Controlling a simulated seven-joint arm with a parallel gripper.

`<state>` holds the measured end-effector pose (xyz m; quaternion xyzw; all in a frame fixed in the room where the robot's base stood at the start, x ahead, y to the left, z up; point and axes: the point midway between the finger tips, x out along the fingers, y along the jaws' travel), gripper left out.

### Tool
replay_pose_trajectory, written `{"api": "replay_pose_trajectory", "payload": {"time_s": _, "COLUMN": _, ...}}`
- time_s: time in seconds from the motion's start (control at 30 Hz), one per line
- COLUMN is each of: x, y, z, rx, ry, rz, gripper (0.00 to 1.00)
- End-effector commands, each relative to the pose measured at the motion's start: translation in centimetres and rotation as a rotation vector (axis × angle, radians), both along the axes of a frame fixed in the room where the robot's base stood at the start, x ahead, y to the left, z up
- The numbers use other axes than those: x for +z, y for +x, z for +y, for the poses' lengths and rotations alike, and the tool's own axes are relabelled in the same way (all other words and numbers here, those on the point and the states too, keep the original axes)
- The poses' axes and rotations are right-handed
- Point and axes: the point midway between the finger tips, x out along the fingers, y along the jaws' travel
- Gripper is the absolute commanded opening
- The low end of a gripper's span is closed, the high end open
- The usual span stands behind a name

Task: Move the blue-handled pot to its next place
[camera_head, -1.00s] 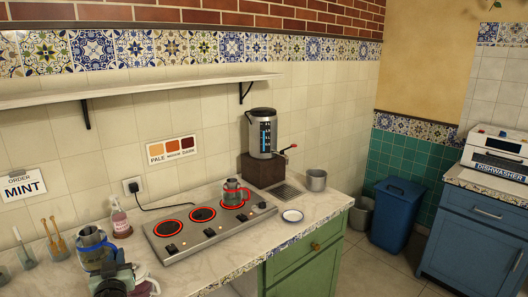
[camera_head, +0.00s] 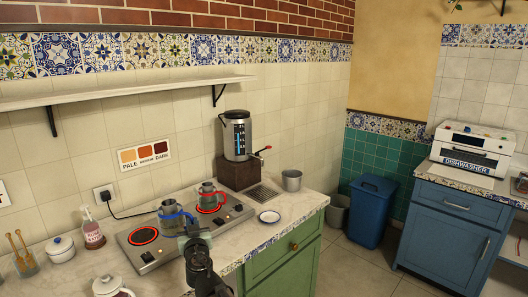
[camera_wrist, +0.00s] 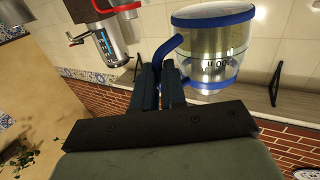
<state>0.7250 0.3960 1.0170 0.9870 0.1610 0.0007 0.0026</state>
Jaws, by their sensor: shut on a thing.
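The blue-handled pot (camera_head: 172,218) is a glass-like pot with blue bands. It is upright over the middle of the hotplate (camera_head: 160,250), to the left of the red-banded pot (camera_head: 209,197). I cannot tell whether its base touches the middle burner, which it hides. My gripper (camera_head: 188,232) is at its near right side. In the wrist view my gripper (camera_wrist: 165,82) is shut on the blue handle (camera_wrist: 167,50), with the pot's body (camera_wrist: 214,45) beside the fingers.
The left burner (camera_head: 143,236) glows red and is empty. The red-banded pot stands on the right burner. A samovar (camera_head: 236,135), a metal cup (camera_head: 292,180) and a small white saucer (camera_head: 269,216) are to the right. A pink bottle (camera_head: 91,228) and lidded jar (camera_head: 60,248) are left.

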Motion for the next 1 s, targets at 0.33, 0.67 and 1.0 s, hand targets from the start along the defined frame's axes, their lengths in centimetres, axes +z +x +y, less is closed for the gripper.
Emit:
{"api": "replay_pose_trajectory", "payload": {"time_s": 0.33, "x": 0.8, "y": 4.7, "z": -10.1, "rx": -0.066, "ry": 0.003, "rz": 0.000, "gripper": 0.00}}
{"api": "replay_pose_trajectory", "payload": {"time_s": 0.67, "x": 2.2, "y": 7.5, "z": -19.7, "rx": -0.135, "ry": 0.006, "rz": -0.002, "gripper": 0.00}}
{"api": "replay_pose_trajectory", "payload": {"time_s": 1.0, "x": 3.3, "y": 8.8, "z": -26.8, "rx": -0.195, "ry": 0.005, "rz": -0.002, "gripper": 0.00}}
